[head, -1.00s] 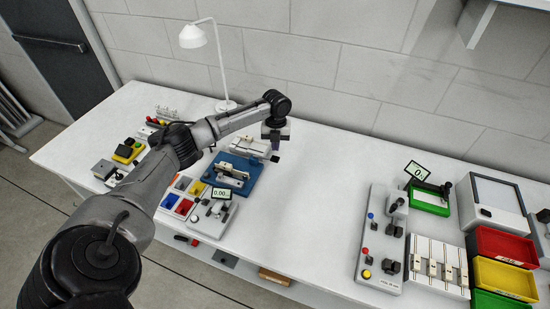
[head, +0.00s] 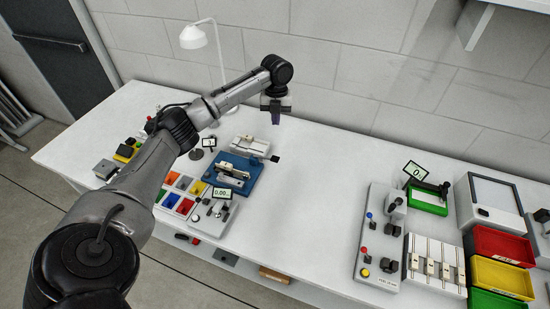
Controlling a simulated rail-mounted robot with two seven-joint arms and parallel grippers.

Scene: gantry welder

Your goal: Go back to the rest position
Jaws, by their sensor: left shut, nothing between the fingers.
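My left arm comes in from the lower left and reaches over the left half of the white workbench (head: 310,190). My left gripper (head: 275,118) hangs pointing down from the raised wrist, above the back part of the bench. It is shut and empty, and apart from the devices below it. My right gripper is not in view.
Below the gripper stand a blue fixture (head: 232,177), a white block fixture (head: 250,146) and a small gauge (head: 221,195). A white lamp (head: 194,38) stands behind. A control panel (head: 379,240) and red bin (head: 500,246) are at right. The bench middle is clear.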

